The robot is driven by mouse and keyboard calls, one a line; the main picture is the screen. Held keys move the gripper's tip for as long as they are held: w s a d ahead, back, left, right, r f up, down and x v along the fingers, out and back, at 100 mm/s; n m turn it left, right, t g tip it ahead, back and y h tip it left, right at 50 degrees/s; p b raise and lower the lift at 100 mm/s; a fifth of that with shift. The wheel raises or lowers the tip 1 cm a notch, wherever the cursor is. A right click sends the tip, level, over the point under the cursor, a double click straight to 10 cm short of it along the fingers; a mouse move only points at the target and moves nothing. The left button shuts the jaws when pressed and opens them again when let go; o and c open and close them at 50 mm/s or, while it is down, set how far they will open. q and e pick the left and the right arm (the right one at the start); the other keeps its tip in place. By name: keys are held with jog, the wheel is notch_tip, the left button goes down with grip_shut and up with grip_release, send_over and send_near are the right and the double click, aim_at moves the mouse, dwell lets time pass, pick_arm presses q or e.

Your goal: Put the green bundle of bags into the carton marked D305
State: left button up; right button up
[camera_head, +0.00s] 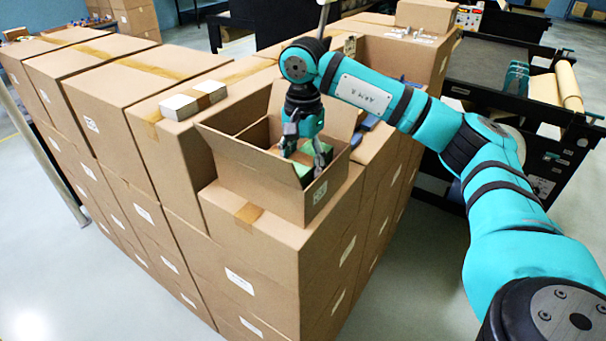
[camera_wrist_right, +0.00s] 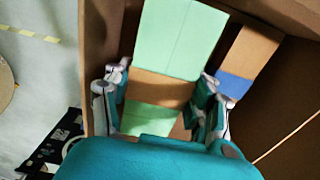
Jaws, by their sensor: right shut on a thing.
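The green bundle of bags (camera_wrist_right: 178,40), with a brown paper band around it, is between the fingers of my right gripper (camera_wrist_right: 160,105). In the head view the right gripper (camera_head: 305,150) reaches down into an open carton (camera_head: 255,172), shut on the bundle (camera_head: 303,168), which shows only in part behind the carton's near wall. I cannot tell whether the bundle touches the carton's floor. The carton's flaps stand open, and a white label is on its near right side, too small to read. My left gripper is out of view.
The open carton stands on stacked closed cartons (camera_head: 270,235). A blue and brown item (camera_wrist_right: 235,84) lies beside the green bundle. A dark cart (camera_head: 520,120) with a roll stands at right.

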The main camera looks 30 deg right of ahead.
jog(key=shift+s+f+p, duration=0.25)
jog(key=shift+f+p, duration=0.1)
jog(key=shift+f, duration=0.4)
notch_tip(320, 180, down, 2)
jog(key=shift+f+p, duration=0.1)
jog(key=shift+p, duration=0.3)
jog(key=shift+w+f, duration=0.1)
jog(key=shift+f, duration=0.1)
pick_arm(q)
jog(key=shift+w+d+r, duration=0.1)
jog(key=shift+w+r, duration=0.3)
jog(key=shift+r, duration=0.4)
pick_arm(e)
jog(key=shift+f, duration=0.1)
jog(key=o, duration=1)
